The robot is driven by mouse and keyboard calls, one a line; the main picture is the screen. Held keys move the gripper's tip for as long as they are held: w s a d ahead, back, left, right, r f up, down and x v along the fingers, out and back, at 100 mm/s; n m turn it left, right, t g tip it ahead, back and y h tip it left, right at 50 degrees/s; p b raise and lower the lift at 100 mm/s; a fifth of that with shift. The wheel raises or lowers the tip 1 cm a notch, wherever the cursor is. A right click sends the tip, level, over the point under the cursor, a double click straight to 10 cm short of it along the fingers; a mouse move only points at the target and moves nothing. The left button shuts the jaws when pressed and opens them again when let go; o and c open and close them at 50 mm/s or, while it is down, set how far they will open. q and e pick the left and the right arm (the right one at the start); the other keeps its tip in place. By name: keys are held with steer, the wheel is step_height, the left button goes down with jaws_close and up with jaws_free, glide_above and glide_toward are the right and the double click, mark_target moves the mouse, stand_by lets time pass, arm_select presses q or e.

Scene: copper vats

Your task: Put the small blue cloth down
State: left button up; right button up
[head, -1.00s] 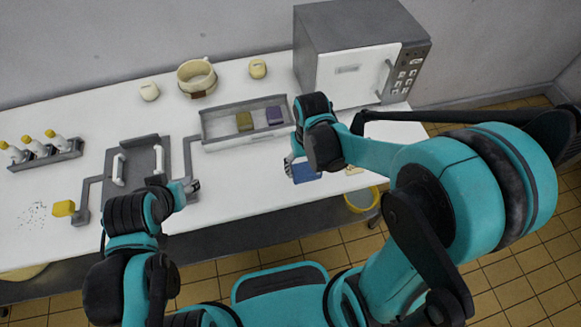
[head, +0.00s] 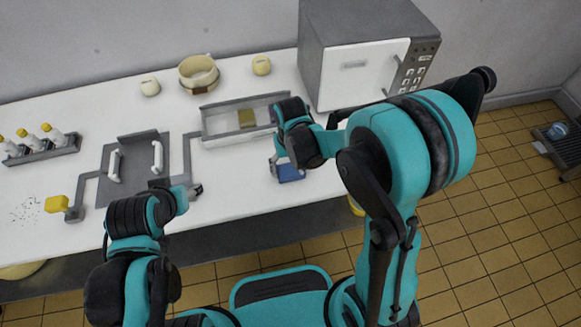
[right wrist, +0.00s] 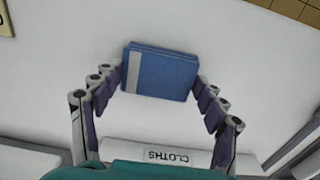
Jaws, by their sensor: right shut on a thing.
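The small blue cloth (head: 290,173) is a folded blue square over the white counter (head: 235,180), near its front edge. My right gripper (head: 287,165) is shut on it. In the right wrist view the cloth (right wrist: 160,72), with a pale stripe at its left, sits between the two fingertips (right wrist: 160,78). Whether its underside touches the counter I cannot tell. My left gripper (head: 194,191) is over the counter to the left, apart from the cloth; its jaws are too small to read.
A grey tray (head: 212,128) labelled CLOTHS (right wrist: 166,156) stands just behind, with an olive cloth (head: 246,118) inside; my right arm hides its right end. A dark panel with white handles (head: 130,190), a bottle rack (head: 40,152) and a microwave (head: 355,75) stand around.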

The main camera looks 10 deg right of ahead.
mark_target(291, 170)
steer(key=shift+f, duration=0.2)
steer(key=o, duration=1.1)
steer(key=shift+o, duration=0.2)
steer(key=shift+r, duration=0.15)
steer(key=shift+r, duration=0.35)
step_height(291, 170, up, 11)
steer(key=p, duration=0.5)
steer(key=s+d+r+t, duration=0.7)
steer(key=s+r, duration=0.1)
steer(key=s, duration=0.2)
steer(key=shift+d+r, duration=0.15)
steer(key=shift+d, duration=0.2)
